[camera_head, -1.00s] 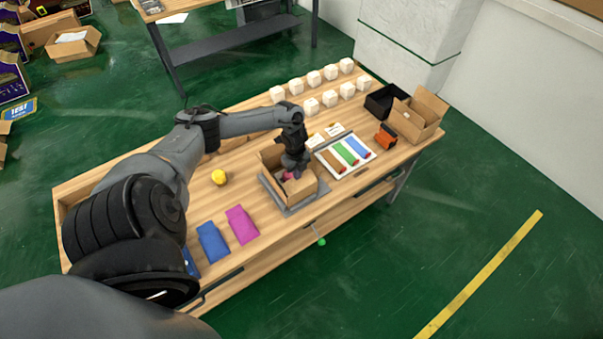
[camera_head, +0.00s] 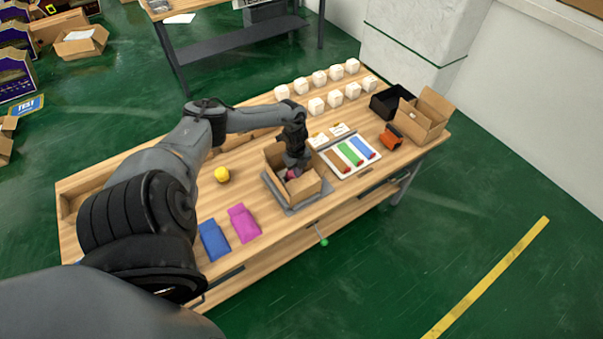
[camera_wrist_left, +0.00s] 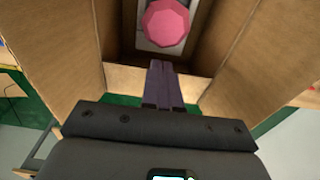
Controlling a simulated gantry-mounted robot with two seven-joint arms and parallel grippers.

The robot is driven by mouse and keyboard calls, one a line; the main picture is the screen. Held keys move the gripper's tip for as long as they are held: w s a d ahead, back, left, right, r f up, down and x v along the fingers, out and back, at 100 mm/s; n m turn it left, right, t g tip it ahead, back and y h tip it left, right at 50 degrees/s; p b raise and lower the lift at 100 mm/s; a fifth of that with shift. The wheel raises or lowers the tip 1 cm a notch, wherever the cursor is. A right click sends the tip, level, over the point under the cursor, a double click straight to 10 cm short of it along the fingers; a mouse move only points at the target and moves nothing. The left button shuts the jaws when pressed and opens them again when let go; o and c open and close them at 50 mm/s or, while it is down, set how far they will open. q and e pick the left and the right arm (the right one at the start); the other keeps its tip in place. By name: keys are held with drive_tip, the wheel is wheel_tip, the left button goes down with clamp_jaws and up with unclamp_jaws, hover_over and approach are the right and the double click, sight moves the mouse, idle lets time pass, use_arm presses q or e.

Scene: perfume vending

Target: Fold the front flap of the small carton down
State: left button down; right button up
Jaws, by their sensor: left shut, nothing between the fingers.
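The small carton (camera_head: 306,190) stands open-topped on a grey plate on the wooden table. My left gripper (camera_head: 294,169) reaches down at the carton's opening in the head view. In the left wrist view its two purple fingers (camera_wrist_left: 164,84) are shut together with nothing between them. They point into the carton, over a tan edge strip (camera_wrist_left: 122,78) that may be the front flap or front wall; I cannot tell whether they touch it. Tall carton sides (camera_wrist_left: 62,45) stand to the left and right. A pink faceted object (camera_wrist_left: 166,23) sits inside. My right gripper is not in view.
The grey plate (camera_head: 317,196) lies under the carton. A tray of coloured strips (camera_head: 337,170) is right of it, beside an orange device (camera_head: 389,137) and an open box (camera_head: 421,126). Blue (camera_head: 214,240) and magenta (camera_head: 244,224) pieces and a yellow object (camera_head: 222,174) lie left.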

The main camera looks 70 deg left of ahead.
use_arm(q)
drive_tip(key=shift+f, duration=0.1)
idle(0.5)
drive_tip(key=shift+w+d+r+p, duration=0.15)
drive_tip(key=shift+d+r+p, duration=0.4)
drive_tip(key=shift+p, duration=0.3)
drive_tip(key=shift+d+r+p, duration=0.1)
drive_tip(key=shift+r+p, duration=0.3)
drive_tip(key=shift+p, duration=0.1)
wheel_tip(320, 180, up, 4)
drive_tip(key=p, duration=0.3)
drive_tip(key=shift+f, duration=0.25)
drive_tip(key=s+a+r+b, duration=0.1)
drive_tip(key=a+r+b, duration=0.1)
drive_tip(key=a+r, duration=0.35)
wheel_tip(320, 180, up, 2)
drive_tip(key=y+b, duration=0.2)
drive_tip(key=b, duration=0.1)
hover_over(301, 182)
drive_tip(key=shift+g, duration=0.3)
drive_tip(key=f, duration=0.4)
drive_tip(key=a+f+p, duration=0.1)
drive_tip(key=f, duration=0.8)
drive_tip(key=shift+s+a, duration=0.15)
drive_tip(key=shift+a, duration=0.1)
